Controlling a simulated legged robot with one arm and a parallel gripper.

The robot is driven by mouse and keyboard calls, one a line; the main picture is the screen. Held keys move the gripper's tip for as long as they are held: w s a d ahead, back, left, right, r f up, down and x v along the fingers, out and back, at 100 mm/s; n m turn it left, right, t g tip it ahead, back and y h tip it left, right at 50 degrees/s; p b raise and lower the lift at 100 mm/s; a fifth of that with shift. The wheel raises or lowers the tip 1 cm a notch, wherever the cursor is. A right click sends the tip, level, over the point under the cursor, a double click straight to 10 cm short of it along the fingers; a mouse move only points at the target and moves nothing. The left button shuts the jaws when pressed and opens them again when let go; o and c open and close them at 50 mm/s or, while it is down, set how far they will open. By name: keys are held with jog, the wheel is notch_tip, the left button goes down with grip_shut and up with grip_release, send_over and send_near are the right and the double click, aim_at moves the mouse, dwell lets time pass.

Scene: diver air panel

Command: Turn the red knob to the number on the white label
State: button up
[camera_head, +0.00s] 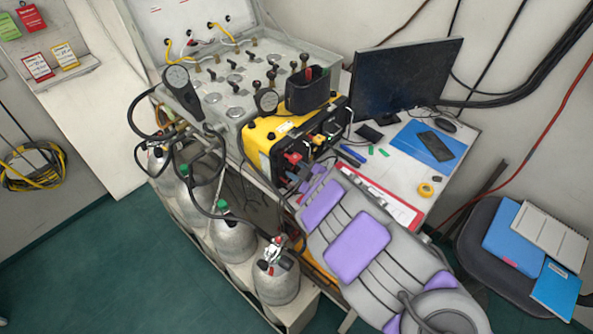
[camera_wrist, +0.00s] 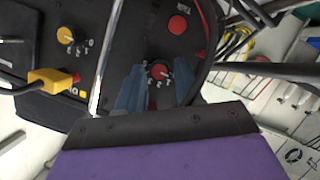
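The red knob (camera_wrist: 160,72) with a pale pointer sits on a dark panel in the wrist view, with small white marks around it that are too blurred to read. My gripper (camera_wrist: 160,69) has its two blue-grey fingers on either side of the knob, apparently open with gaps between fingers and knob. In the head view my gripper (camera_head: 301,174) is at the front of the yellow-cased unit (camera_head: 258,138), and my arm partly hides that panel. A small white label (camera_head: 285,127) is on top of the unit; its number is not legible.
A yellow knob (camera_wrist: 66,35), a round red button (camera_wrist: 178,24) and a yellow plug (camera_wrist: 50,80) are on the same panel. A dark cable runs close to the right of the fingers. A monitor (camera_head: 405,80) and several gas cylinders (camera_head: 233,240) stand nearby.

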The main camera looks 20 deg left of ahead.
jog(key=shift+c, duration=0.3)
grip_shut()
